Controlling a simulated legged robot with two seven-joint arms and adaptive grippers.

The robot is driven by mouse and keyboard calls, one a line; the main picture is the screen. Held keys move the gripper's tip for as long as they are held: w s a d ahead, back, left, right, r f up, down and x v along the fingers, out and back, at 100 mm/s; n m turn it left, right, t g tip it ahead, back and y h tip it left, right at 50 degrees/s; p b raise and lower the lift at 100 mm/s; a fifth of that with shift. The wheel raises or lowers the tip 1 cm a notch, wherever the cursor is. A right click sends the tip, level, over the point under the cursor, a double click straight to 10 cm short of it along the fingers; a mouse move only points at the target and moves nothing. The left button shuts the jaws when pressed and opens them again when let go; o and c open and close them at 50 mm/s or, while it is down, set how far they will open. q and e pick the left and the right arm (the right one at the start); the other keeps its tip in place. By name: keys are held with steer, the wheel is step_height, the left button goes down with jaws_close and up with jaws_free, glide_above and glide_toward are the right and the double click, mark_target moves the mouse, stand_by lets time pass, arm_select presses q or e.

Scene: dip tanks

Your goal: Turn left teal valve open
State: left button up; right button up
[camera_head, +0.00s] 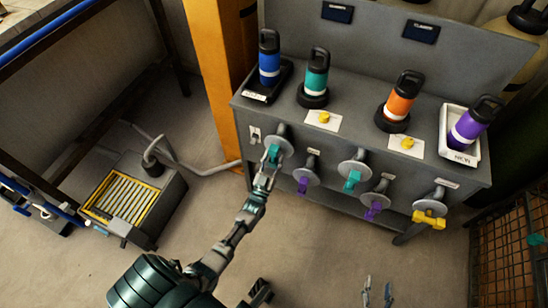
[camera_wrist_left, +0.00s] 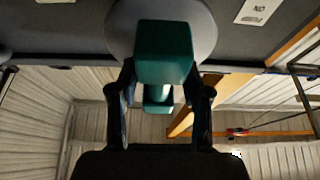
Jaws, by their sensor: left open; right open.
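The left teal valve (camera_head: 273,153) is on the front of the grey bench, with a round grey disc behind its handle. My left gripper (camera_head: 267,172) is at this handle, coming from below and in front. In the left wrist view the teal handle (camera_wrist_left: 165,55) fills the upper middle, and the open fingers (camera_wrist_left: 160,95) stand on both sides of its lower part. I cannot tell whether they touch it. My right gripper (camera_head: 376,290) is open and empty at the bottom of the head view, well away from the bench.
Another teal valve (camera_head: 352,178), purple valves (camera_head: 303,184) (camera_head: 375,208) and a yellow valve (camera_head: 429,218) share the bench front (camera_head: 330,150). Blue (camera_head: 269,62), teal (camera_head: 316,75), orange (camera_head: 401,97) and purple (camera_head: 471,127) bottles stand on top. An orange post (camera_head: 222,70) is left of the bench.

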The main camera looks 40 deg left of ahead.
arm_select(q)
steer(key=v, duration=1.2)
steer(key=shift+w+f, duration=0.1)
steer(key=shift+w, duration=0.05)
